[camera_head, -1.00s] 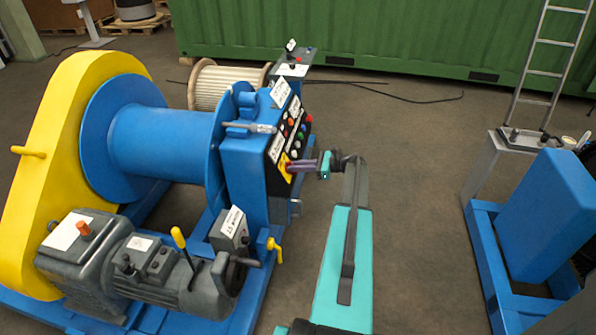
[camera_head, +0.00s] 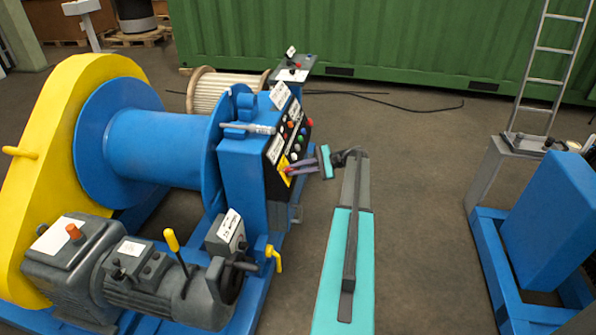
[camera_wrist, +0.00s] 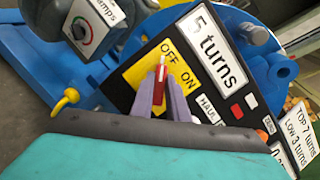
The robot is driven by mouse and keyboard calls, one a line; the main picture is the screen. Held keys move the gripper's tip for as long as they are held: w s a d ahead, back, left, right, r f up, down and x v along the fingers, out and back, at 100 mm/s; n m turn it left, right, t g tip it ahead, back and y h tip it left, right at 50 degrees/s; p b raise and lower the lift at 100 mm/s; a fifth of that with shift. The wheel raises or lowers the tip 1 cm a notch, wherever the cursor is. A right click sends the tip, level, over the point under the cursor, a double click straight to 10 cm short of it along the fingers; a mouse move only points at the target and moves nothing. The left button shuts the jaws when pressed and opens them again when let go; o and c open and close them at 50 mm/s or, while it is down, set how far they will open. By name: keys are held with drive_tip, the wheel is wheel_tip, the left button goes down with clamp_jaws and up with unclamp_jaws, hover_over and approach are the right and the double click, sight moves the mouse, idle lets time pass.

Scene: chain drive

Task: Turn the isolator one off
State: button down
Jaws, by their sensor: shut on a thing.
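The isolator is a red handle (camera_wrist: 159,86) on a yellow plate (camera_wrist: 135,73) marked OFF and ON, on the black front panel of the blue machine. In the wrist view, the handle's white tip points up toward the OFF word. My gripper (camera_wrist: 163,80) is shut on the red handle, with one purple finger on each side. In the head view, my gripper (camera_head: 291,169) reaches the panel from the right, and the yellow plate (camera_head: 284,163) is partly hidden behind the fingers.
A "5 turns" label (camera_wrist: 217,46) and several coloured buttons (camera_head: 296,141) sit beside the isolator. A grey box with a dial (camera_wrist: 82,28) and a yellow lever (camera_head: 275,258) are below it. Open floor (camera_head: 415,180) lies to the right.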

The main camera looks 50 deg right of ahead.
drive_tip(key=shift+d+f, duration=0.1)
drive_tip(key=shift+d, duration=0.1)
idle(0.3)
drive_tip(key=c, duration=1.7)
unclamp_jaws()
drive_tip(key=shift+w+f, duration=0.1)
drive_tip(key=b+v, duration=0.1)
drive_tip(key=v, duration=1.3)
drive_tip(key=shift+a, duration=0.1)
